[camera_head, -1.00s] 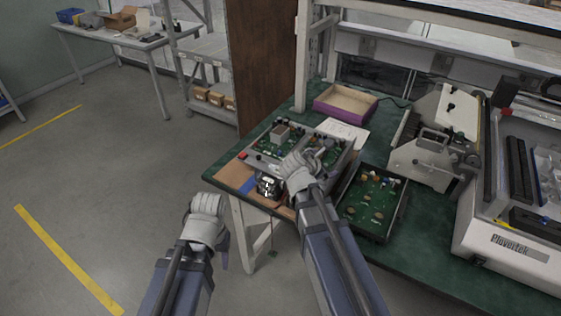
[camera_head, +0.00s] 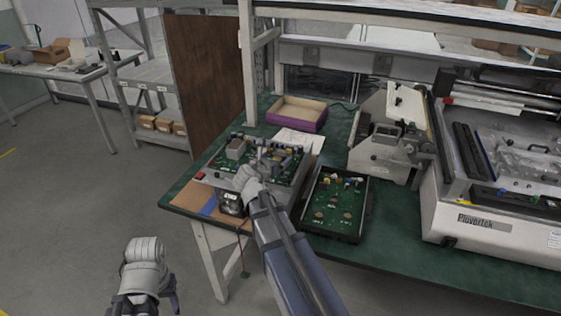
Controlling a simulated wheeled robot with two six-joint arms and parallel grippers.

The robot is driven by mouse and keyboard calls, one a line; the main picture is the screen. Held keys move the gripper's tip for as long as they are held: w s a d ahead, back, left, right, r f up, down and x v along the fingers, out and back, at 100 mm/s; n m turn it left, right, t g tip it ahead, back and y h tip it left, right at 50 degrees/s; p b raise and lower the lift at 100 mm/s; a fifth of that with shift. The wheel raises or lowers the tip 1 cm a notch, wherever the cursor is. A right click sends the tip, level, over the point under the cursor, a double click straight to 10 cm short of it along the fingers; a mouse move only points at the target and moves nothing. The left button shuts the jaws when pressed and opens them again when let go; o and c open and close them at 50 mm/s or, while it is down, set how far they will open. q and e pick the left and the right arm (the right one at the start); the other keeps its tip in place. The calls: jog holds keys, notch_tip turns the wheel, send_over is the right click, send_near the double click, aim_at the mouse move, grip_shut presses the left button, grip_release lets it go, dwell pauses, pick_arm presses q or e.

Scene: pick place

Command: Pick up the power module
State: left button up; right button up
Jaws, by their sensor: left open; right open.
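A grey fixture (camera_head: 205,180) with green circuit boards stands on the left end of the green table. A grey block-shaped part (camera_head: 236,149) sits on its left board. It may be the power module, but I cannot tell for sure. My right gripper (camera_head: 262,152) is over the middle of the fixture, to the right of that block, open. Its hand hides part of the boards, and I cannot tell whether its fingers touch anything. My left gripper (camera_head: 146,250) is open at the lower left, over the floor and away from the table; its fingertips are hard to make out.
A black device (camera_head: 231,202) sits at the table's front left edge. A black tray (camera_head: 335,207) with a green board lies right of the fixture. A purple-sided box (camera_head: 297,114) stands behind. Machines (camera_head: 497,218) fill the right side.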

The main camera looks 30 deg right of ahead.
aim_at(280, 156)
jog(key=b+x, duration=0.1)
jog(key=x, duration=0.1)
jog(key=b+x, duration=0.1)
jog(key=x, duration=0.1)
jog(key=shift+w+f, duration=0.1)
jog(key=shift+f, duration=0.3)
jog(key=shift+w+d+f, duration=0.1)
jog(key=shift+w+d, duration=0.1)
jog(key=shift+d, duration=0.15)
jog(key=shift+c, duration=0.2)
grip_shut()
